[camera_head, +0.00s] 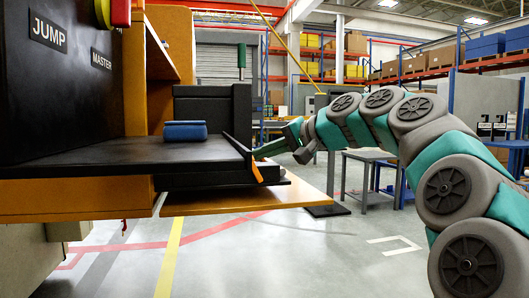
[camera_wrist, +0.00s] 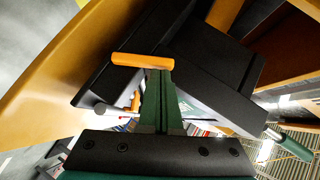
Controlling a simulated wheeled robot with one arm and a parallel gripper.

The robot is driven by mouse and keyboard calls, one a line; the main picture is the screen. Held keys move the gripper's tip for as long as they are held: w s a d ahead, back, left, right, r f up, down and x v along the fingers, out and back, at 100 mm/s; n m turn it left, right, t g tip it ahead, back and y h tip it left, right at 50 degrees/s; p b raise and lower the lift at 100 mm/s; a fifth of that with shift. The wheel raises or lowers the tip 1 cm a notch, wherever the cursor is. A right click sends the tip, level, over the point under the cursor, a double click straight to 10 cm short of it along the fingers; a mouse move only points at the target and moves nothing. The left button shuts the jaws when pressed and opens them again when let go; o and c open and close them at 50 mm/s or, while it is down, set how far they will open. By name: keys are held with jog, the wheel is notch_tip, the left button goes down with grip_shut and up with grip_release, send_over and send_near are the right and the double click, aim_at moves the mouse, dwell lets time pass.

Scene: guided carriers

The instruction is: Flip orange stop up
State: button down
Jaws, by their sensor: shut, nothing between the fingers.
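The orange stop (camera_head: 257,171) is a small piece at the right end of the black deck, slanting down past its edge. In the wrist view it shows as a rounded orange bar (camera_wrist: 143,60) lying across the tips of my fingers. My gripper (camera_head: 257,154) reaches in from the right, its green fingers shut with nothing between them. The fingertips (camera_wrist: 160,72) are right at the bar; I cannot tell whether they touch it. A smaller orange piece (camera_wrist: 135,102) shows left of the fingers in the wrist view.
A blue block (camera_head: 185,131) lies on the black deck (camera_head: 120,154), in front of a black upright panel (camera_head: 207,108). An orange-yellow plate (camera_head: 235,201) juts out below the deck. A green-gripped lever (camera_head: 241,58) stands behind.

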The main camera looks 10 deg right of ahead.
jog(key=shift+a+h, duration=0.25)
jog(key=shift+h, duration=0.05)
jog(key=shift+a+f+n+g+h+p, duration=0.25)
jog(key=shift+a+f+n+h+p, duration=0.35)
jog(key=shift+a+h, duration=0.35)
jog(key=shift+a+f+n+g+h+p, duration=0.2)
jog(key=shift+a+f+n+h+p, duration=0.2)
jog(key=shift+a+n+h, duration=0.4)
jog(key=shift+a+f+n+g+h+p, duration=0.25)
jog(key=shift+a+f+n+h+p, duration=0.25)
jog(key=shift+a+h, duration=0.6)
jog(key=shift+a+f, duration=0.1)
jog(key=shift+f, duration=0.15)
jog(key=s+r+p, duration=0.2)
jog(key=s+r, duration=0.5)
jog(key=r, duration=0.4)
jog(key=shift+r, duration=0.15)
